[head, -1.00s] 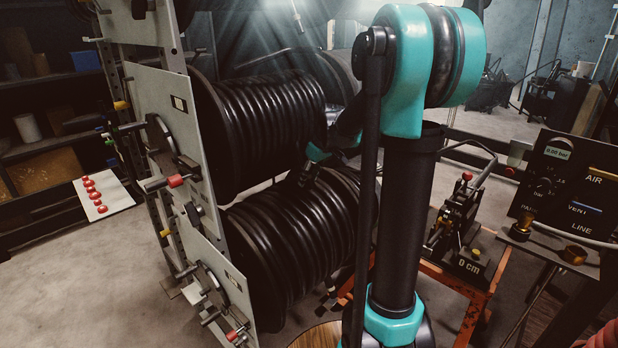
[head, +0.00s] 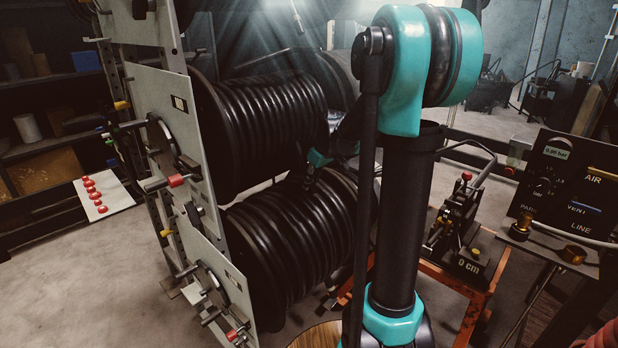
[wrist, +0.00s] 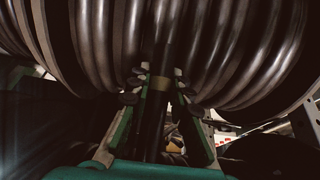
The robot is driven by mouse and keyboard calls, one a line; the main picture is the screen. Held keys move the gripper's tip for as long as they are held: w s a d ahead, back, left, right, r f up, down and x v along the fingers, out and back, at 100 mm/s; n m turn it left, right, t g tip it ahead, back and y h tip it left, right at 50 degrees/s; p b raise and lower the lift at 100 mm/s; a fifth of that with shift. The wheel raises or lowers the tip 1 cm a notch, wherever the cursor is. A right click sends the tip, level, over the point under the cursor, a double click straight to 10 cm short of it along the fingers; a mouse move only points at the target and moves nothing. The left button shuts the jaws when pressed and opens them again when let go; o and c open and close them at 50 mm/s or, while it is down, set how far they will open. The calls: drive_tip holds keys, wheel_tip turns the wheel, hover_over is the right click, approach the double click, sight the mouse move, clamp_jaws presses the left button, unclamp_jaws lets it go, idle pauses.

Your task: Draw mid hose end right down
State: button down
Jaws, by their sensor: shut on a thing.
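My gripper (wrist: 157,88) is shut on the hose, one finger on each side near the band. Its lower tip is hidden by the gripper's body. In the head view the middle reel (head: 265,120) is wound with black hose. A teal part of my gripper (head: 318,158) shows at its lower right, just above the lower reel. The fingers and held hose cannot be made out there.
The lower reel (head: 290,240) sits close beneath the gripper. Pale side panels (head: 150,110) with cranks stand to the left. A crimper (head: 460,230) on an orange stand and an air panel (head: 570,185) stand to the right. Open floor lies at left.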

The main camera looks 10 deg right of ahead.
sight(315, 209)
drive_tip(key=s+f, duration=0.1)
drive_tip(key=f, duration=0.1)
drive_tip(key=s+d+f, duration=0.1)
drive_tip(key=f, duration=0.1)
drive_tip(key=s+d+f, duration=0.1)
drive_tip(key=f, duration=0.2)
drive_tip(key=shift+d, duration=0.1)
drive_tip(key=c, duration=1.4)
unclamp_jaws()
drive_tip(key=shift+o, duration=0.2)
drive_tip(key=shift+r, duration=0.1)
drive_tip(key=v, duration=1.2)
